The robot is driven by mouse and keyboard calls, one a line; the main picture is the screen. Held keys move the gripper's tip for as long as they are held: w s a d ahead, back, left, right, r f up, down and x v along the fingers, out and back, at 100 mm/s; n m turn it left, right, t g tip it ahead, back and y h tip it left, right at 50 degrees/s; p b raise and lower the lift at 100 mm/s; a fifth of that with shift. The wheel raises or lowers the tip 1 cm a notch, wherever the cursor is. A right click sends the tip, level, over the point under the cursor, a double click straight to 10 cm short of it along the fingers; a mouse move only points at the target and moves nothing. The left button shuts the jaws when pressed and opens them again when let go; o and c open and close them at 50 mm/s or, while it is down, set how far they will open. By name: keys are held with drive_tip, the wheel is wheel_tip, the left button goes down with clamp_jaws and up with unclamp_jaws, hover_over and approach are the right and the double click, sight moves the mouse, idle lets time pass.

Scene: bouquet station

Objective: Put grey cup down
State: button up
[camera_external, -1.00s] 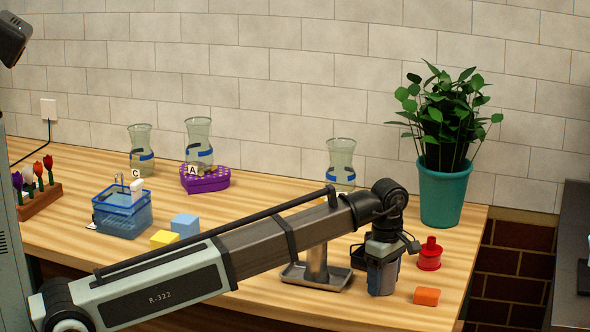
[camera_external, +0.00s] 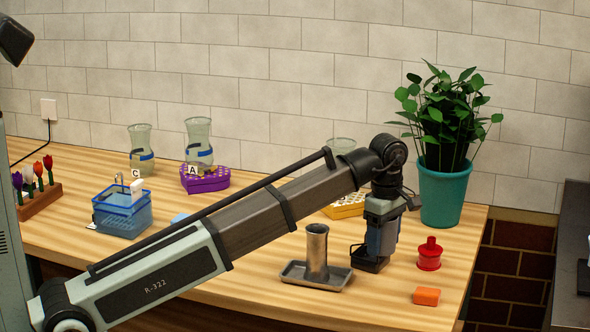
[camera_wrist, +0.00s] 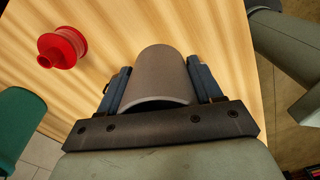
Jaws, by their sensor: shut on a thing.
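My gripper (camera_external: 380,246) is at the right part of the table, fingers pointing down. In the wrist view, my gripper (camera_wrist: 158,88) is shut on the grey cup (camera_wrist: 160,72), with one blue finger on each side of it. In the external view the fingers largely hide the held cup. A dark, low square base (camera_external: 369,263) shows right at the lower end of the gripper. I cannot tell whether the cup touches it or the table.
A metal cylinder (camera_external: 317,250) stands on a grey tray (camera_external: 300,276) to the left. A red spool-like object (camera_external: 429,255) and an orange block (camera_external: 427,296) lie to the right. A potted plant (camera_external: 442,195) stands behind. A yellow box (camera_external: 347,208) is partly hidden by my arm.

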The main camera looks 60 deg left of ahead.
drive_tip(key=s+a, duration=0.5)
drive_tip(key=a, duration=0.7)
drive_tip(key=s+a, duration=0.6)
drive_tip(key=a, duration=0.6)
drive_tip(key=s+a, duration=0.5)
drive_tip(key=a, duration=0.7)
drive_tip(key=shift+a+f, duration=0.15)
drive_tip(key=shift+f, duration=4.8)
drive_tip(key=shift+f, duration=0.15)
drive_tip(key=o, duration=1.1)
drive_tip(key=shift+o, duration=0.2)
drive_tip(key=shift+r, duration=0.2)
wheel_tip(320, 180, up, 12)
